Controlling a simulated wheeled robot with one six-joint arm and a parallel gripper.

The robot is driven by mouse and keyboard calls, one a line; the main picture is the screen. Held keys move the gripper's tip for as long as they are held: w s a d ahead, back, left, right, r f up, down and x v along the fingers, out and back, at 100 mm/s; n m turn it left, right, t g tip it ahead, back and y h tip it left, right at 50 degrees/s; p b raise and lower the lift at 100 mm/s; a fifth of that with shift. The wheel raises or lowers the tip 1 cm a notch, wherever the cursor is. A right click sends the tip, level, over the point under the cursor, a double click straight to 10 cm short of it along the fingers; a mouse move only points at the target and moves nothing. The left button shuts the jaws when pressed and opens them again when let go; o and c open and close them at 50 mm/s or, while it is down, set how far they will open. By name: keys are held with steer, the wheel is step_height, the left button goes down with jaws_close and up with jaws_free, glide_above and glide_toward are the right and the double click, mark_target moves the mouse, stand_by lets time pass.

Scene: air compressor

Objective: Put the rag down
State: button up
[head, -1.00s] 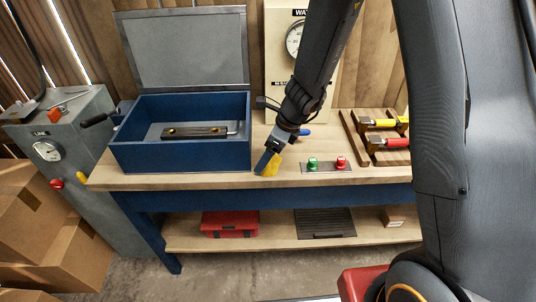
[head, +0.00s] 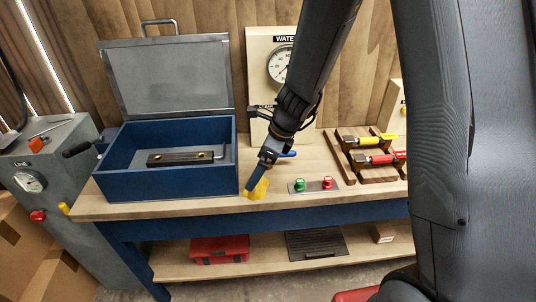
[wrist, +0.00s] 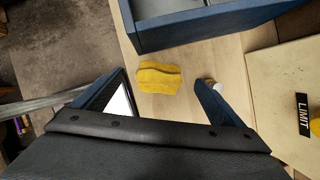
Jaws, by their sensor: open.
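The yellow rag (head: 261,188) is on the wooden bench top near its front edge, just right of the blue box. In the wrist view the crumpled rag (wrist: 158,77) appears to lie on the bench, beyond and between my spread fingers. My gripper (head: 254,180) points down at the rag in the head view, and one blue finger hides part of it. In the wrist view my gripper (wrist: 160,88) is open, with a clear gap on either side of the rag. Whether a finger still touches it is hard to tell.
The open blue box (head: 165,182) holds a dark bar and a hex key. A plate with green and red buttons (head: 313,186) lies to the right, then a wooden rack (head: 345,165) with yellow and red tools. A gauge panel (head: 262,75) stands behind.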

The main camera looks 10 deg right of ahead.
steer(key=v, duration=0.7)
steer(key=s+d+r+n+h, duration=0.1)
steer(key=s+d+n, duration=0.4)
steer(key=n, duration=0.6)
steer(key=s+d+n+h, duration=0.3)
steer(key=s+d+n, duration=0.3)
steer(key=n, duration=0.5)
steer(key=shift+s+r+n, duration=0.4)
steer(key=shift+s, duration=0.8)
steer(key=shift+f, duration=0.1)
steer(key=shift+g, duration=0.3)
step_height(320, 180, down, 4)
steer(key=b, duration=0.4)
steer(key=shift+f, duration=0.1)
